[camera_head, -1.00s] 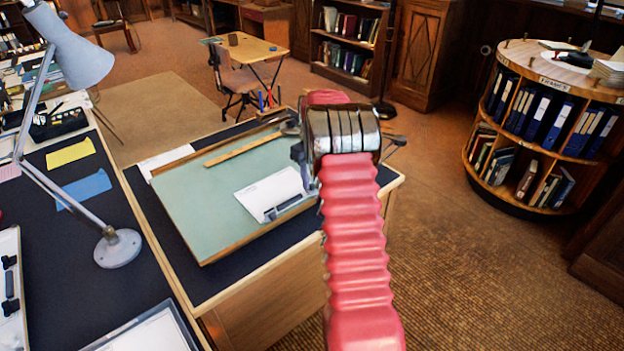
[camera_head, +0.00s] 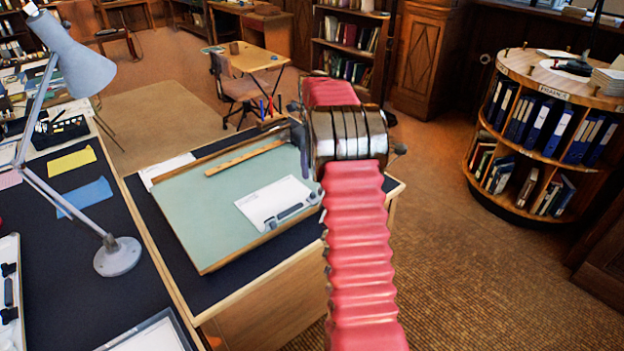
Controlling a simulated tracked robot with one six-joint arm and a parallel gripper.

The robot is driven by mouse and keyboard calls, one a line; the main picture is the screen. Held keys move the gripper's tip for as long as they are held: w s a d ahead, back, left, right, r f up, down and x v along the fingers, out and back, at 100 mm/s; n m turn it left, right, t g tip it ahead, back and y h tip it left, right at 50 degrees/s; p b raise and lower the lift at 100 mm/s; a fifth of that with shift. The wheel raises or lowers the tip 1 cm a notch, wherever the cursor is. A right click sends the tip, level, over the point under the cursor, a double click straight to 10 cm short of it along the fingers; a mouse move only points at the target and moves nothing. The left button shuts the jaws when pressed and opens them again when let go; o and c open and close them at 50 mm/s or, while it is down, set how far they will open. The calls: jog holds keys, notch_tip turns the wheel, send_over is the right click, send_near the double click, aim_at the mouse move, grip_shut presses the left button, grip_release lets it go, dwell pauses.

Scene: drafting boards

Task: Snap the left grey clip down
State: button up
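A pale green drafting board (camera_head: 200,220) with a wooden frame lies on the dark desk top, left of my arm. A white sheet (camera_head: 270,198) lies at its near right part. A grey clip bar (camera_head: 291,213) sits along the sheet's near edge, with a small rounded grey piece at its left end (camera_head: 271,223) and another at its right end (camera_head: 312,198). I cannot tell whether either is raised or down. My red ribbed arm and its metal cuff stand in front, right of the board. My gripper's fingertips are hidden behind the arm.
A wooden strip (camera_head: 243,158) lies across the board's far part. A grey lamp (camera_head: 118,256) stands on the left desk, beside yellow and blue papers. Another board with dark clips (camera_head: 9,315) is cut off at the left edge. A round bookcase (camera_head: 540,130) stands right; floor between is clear.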

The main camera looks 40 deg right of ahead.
notch_tip(320, 180, up, 5)
jog(key=shift+r, duration=0.1)
dwell(0.7)
notch_tip(320, 180, down, 4)
jog(key=s+a+n, duration=0.1)
jog(key=s+n, duration=0.1)
jog(key=n, duration=0.7)
jog(key=s+a+r+n+t, duration=0.1)
jog(key=s+a+r+n, duration=0.3)
jog(key=s+a+n, duration=0.5)
jog(key=s+a+r+n+t, duration=0.2)
jog(key=s+a+n, duration=0.6)
jog(key=a, duration=0.7)
jog(key=s+a+r+n+t, duration=0.2)
jog(key=s+a+r+n, duration=0.3)
jog(key=s+a+n, duration=0.4)
jog(key=shift+s+a+r+n, duration=0.3)
jog(key=shift+s+a, duration=1.1)
jog(key=shift+s, duration=0.25)
